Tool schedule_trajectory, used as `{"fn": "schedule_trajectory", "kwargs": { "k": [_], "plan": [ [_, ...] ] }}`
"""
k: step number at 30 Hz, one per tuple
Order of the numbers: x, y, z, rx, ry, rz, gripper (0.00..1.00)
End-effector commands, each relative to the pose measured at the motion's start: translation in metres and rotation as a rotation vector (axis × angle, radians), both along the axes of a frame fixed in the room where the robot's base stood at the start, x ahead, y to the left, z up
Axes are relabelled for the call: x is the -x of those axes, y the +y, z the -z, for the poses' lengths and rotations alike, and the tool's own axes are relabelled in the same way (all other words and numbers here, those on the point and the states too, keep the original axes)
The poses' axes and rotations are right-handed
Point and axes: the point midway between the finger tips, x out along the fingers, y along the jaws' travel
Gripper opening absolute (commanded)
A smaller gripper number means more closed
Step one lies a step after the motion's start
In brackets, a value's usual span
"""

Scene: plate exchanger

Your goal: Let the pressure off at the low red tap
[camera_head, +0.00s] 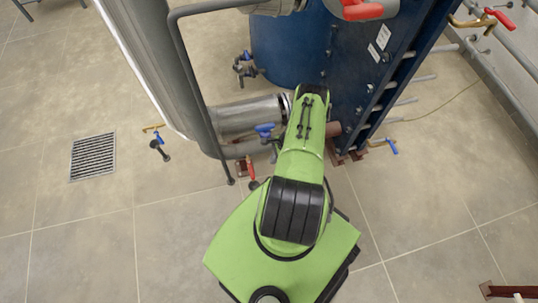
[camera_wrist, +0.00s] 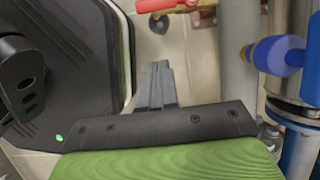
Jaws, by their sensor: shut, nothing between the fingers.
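The low red tap (camera_head: 250,169) stands near the floor, just left of my arm in the head view. In the wrist view its red handle (camera_wrist: 168,5) shows at the top edge, partly cut off, with a brass-coloured part beside it. My gripper (camera_wrist: 158,67) is shut and empty in the wrist view. Its fingertips point toward the tap, below the handle in the picture and apart from it. In the head view my arm hides the gripper.
A blue-handled valve (camera_wrist: 278,54) is close on the right in the wrist view. A silver pipe (camera_head: 248,116) and the blue plate exchanger (camera_head: 375,65) stand beyond my arm. A floor drain (camera_head: 93,157) lies left. The floor at front left is clear.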

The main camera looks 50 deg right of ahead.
Motion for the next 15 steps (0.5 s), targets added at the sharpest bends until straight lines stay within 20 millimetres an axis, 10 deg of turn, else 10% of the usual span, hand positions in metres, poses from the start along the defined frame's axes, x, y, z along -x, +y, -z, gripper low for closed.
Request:
{"fn": "schedule_trajectory", "kwargs": {
  "k": [10,15],
  "plan": [
    [-0.016,0.025,0.077,0.0,0.0,-0.002,0.0],
    [-0.033,0.048,0.069,0.0,0.0,-0.004,0.0]
  ]
}}
